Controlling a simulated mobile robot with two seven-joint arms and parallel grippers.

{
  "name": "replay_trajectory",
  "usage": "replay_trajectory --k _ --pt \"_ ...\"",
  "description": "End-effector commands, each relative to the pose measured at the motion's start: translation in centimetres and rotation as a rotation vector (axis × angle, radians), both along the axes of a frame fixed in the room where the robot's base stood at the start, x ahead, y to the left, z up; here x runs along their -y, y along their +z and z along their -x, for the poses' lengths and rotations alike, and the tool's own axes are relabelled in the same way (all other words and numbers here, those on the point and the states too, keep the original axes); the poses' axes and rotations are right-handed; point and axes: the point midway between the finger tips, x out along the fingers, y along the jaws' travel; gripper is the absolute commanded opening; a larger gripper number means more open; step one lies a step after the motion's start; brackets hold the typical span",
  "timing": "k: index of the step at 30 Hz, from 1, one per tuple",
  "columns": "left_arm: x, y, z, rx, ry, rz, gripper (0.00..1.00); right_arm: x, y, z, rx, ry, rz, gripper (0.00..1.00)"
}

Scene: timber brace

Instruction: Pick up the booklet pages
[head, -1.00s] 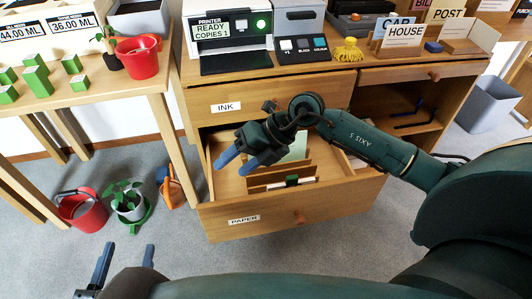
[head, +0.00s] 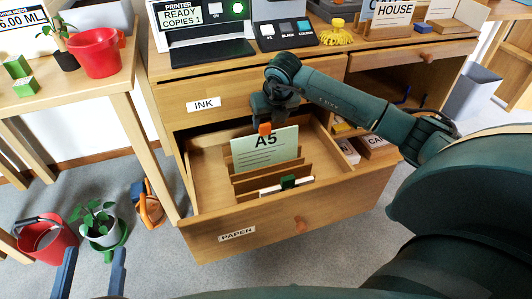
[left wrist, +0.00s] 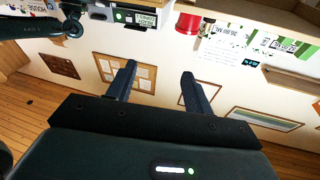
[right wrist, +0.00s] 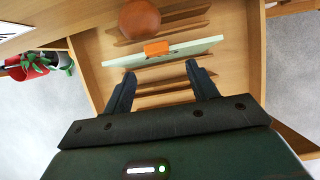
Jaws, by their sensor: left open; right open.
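No sheets marked as booklet pages can be made out. A pale green card marked A5 (head: 266,150) with an orange tab stands upright between wooden dividers in the open paper drawer (head: 205,190). My right gripper (head: 268,122) points down just above or behind this card; its fingertips are hard to make out there. In the right wrist view the open, empty right gripper (right wrist: 158,76) faces the card's top edge (right wrist: 190,48) and orange tab (right wrist: 156,48), apparently without gripping them. My left gripper (head: 93,252) is open and empty at lower left, away from the drawer.
The printer (head: 200,22) stands on the desk above the closed ink drawer (head: 240,98). A round brown knob (right wrist: 139,18) is close to the right gripper. Pots and a red bucket (head: 40,235) stand left.

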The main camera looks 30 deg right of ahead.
Motion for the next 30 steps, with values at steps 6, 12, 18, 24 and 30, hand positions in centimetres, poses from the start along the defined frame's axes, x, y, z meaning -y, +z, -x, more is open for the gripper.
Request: replay_trajectory --k 6,12,18,24,30 --pt "0.2 -0.6 -0.1 0.001 -0.016 0.043 0.52 0.2 -3.2 -1.7 -0.002 0.0 -0.001 0.58" --pt "0.3 -0.1 -0.1 0.002 -0.025 0.068 0.52 0.4 -4.4 -2.4 0.0 0.0 -0.001 0.58" --pt "0.4 0.1 0.0 0.003 -0.028 0.068 0.52 0.4 -4.3 -2.4 0.0 0.001 -0.001 0.58" --pt "0.4 0.0 0.0 0.003 -0.029 0.065 0.52 0.4 -4.3 -2.3 0.0 0.001 -0.001 0.43" --pt "0.4 0.0 0.0 0.004 -0.03 0.064 0.52 0.4 -4.3 -2.3 0.0 0.0 -0.001 0.26"
